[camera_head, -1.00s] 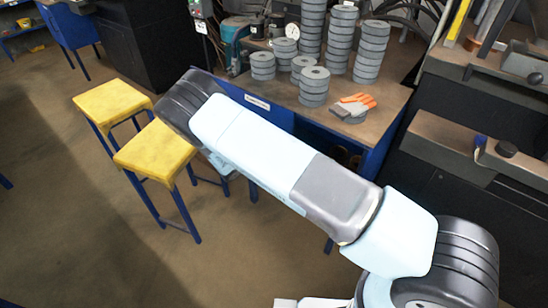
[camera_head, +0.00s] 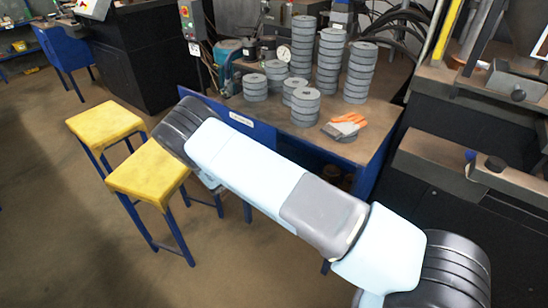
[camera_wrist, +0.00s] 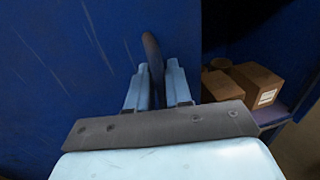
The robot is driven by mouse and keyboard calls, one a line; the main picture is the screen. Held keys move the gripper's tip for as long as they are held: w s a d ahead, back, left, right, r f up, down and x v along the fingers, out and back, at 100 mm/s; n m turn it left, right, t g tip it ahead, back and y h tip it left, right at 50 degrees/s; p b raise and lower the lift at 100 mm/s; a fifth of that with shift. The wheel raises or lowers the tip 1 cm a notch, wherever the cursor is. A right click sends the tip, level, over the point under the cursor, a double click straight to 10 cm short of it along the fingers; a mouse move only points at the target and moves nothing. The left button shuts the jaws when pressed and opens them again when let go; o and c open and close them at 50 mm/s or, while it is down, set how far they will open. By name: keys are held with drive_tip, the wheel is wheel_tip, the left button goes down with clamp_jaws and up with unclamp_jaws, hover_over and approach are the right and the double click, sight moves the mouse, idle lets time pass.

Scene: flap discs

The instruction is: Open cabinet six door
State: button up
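In the wrist view a blue cabinet door (camera_wrist: 70,60) fills the left and middle, scratched, with a dark curved handle (camera_wrist: 151,48) standing out from it. My gripper (camera_wrist: 158,80) has its two pale blue fingers on either side of the handle, closed in against it. To the right of the door's edge, a cabinet interior (camera_wrist: 295,40) shows, so this side is open to view. No number is readable on the door. In the head view my arm hides much of the blue workbench (camera_head: 375,165), and my gripper does not show.
Brown cardboard boxes (camera_wrist: 258,84) sit on a shelf inside the cabinet. Two yellow stools (camera_head: 148,172) stand left of my arm. A dark machine (camera_head: 450,170) stands at right. Floor at left is clear.

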drive_tip(key=shift+o, duration=0.5)
drive_tip(key=shift+a, duration=0.2)
drive_tip(key=v, duration=1.3)
drive_tip(key=shift+s, duration=0.35)
